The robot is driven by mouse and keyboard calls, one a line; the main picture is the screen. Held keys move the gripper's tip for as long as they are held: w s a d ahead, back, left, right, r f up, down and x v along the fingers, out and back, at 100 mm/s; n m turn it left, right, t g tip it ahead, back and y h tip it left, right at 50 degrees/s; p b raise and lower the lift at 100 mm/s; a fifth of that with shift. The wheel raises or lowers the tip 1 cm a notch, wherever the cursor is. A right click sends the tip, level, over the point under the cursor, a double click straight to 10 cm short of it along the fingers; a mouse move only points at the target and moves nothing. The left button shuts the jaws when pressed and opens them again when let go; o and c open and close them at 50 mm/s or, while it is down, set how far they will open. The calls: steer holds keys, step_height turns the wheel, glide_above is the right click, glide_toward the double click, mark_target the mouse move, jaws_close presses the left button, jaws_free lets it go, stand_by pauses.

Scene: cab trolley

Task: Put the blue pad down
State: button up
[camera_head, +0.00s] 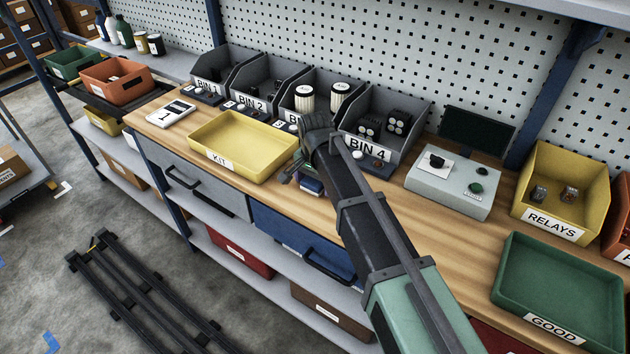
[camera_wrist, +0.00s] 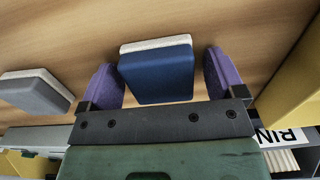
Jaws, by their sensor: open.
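The blue pad (camera_wrist: 157,74) is a small block with a blue face and a white layer along its far edge.
A grey pad (camera_wrist: 36,91) lies left of the fingers in the wrist view. The bins, including BIN 4 (camera_head: 372,152), stand behind my gripper. A grey box with buttons (camera_head: 455,188) and a green GOOD tray (camera_head: 560,285) are to the right.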

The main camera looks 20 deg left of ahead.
step_height(320, 180, up, 12)
steer(key=p, duration=1.2)
steer(key=shift+r, duration=0.15)
steer(key=s+d+n, duration=0.1)
steer(key=s+d, duration=0.3)
steer(key=d, duration=0.8)
steer(key=s+d+n, duration=0.1)
steer(key=s+d, duration=0.3)
steer(key=d, duration=0.8)
steer(key=s+d+n, duration=0.1)
steer(key=s+d, duration=0.4)
steer(key=d, duration=0.7)
steer(key=shift+d, duration=0.1)
steer(key=shift+o, duration=0.4)
